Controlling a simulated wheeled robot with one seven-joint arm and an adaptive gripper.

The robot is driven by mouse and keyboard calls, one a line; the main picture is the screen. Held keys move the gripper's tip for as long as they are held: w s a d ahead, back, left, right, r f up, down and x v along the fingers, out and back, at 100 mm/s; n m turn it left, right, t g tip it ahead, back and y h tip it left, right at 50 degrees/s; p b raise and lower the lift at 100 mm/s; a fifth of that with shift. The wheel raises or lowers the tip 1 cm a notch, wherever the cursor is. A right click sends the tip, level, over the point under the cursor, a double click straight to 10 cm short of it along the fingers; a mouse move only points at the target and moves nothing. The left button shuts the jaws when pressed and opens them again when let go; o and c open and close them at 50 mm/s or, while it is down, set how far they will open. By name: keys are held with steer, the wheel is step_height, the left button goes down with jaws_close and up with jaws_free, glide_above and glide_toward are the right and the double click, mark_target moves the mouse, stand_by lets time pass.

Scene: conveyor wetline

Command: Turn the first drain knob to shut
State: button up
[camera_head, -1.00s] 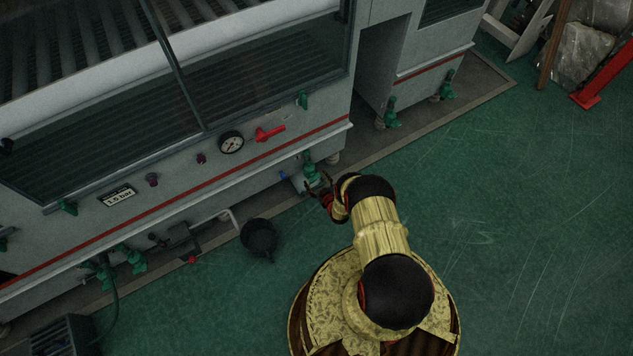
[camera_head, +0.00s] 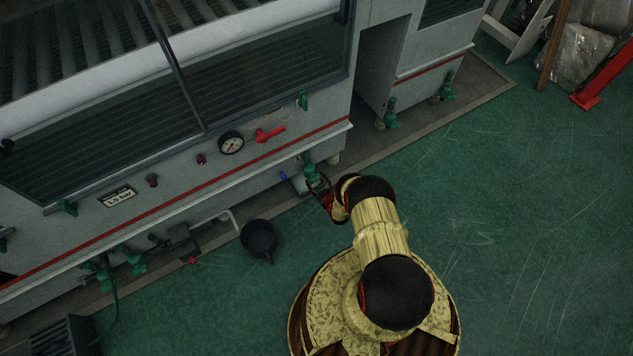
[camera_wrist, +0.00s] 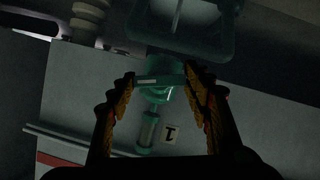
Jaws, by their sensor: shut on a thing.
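The first drain knob is a green valve handle (camera_wrist: 158,90) low on the machine's front; a plate marked "1" (camera_wrist: 170,133) sits beside its stem in the wrist view. In the head view the green valve (camera_head: 310,172) shows just beyond the end of my arm. My gripper (camera_wrist: 160,76) has one finger on each side of the green handle and is shut on it. In the head view my gripper (camera_head: 320,186) partly hides the handle, so its exact angle is hard to tell there.
A dark round bucket (camera_head: 259,236) stands on the floor left of my gripper. The machine's front has a gauge (camera_head: 231,143), a red lever (camera_head: 269,134) and a pressure plate (camera_head: 117,196). More green valves (camera_head: 130,260) sit low at left.

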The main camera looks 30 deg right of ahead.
steer(key=shift+m+y, duration=0.8)
steer(key=shift+m, duration=0.4)
steer(key=o, duration=1.2)
steer(key=shift+c, duration=0.2)
steer(key=shift+d, duration=0.1)
steer(key=v, duration=1.2)
